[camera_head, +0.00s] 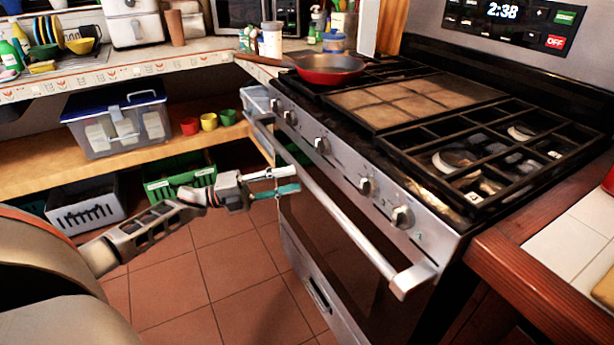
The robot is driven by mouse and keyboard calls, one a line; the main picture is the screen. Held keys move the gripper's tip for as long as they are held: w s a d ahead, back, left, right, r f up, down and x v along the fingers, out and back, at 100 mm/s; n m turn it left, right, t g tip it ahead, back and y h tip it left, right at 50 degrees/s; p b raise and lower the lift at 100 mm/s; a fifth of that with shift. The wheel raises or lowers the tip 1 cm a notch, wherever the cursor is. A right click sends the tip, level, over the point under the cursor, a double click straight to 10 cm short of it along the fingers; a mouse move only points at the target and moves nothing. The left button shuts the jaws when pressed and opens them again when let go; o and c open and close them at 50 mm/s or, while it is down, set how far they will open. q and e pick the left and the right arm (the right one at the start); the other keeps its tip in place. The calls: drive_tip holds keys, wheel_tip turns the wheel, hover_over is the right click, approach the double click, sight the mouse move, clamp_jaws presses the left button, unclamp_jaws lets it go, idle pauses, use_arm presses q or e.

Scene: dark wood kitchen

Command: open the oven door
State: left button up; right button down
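The oven is a steel range with a shut-looking front door (322,237) below a row of knobs. Its long silver handle bar (345,228) runs along the top of the door. My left gripper (298,180) is in front of the door's left part, beside the handle. Its two fingers, one white and one teal, are apart with a gap between them. The fingertips overlap the handle in the picture; I cannot tell whether the handle is between them or touched. My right gripper is not in view.
A red pan (331,69) sits on the stove top. A wooden counter (544,262) adjoins the range at the right. Shelves at the left hold a lidded plastic box (120,125), small cups, and a green crate (180,181). The tiled floor (215,285) before the oven is clear.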

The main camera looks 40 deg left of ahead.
sight(305, 177)
use_arm(q)
drive_tip(key=x, duration=0.5)
drive_tip(key=shift+f, duration=0.1)
clamp_jaws()
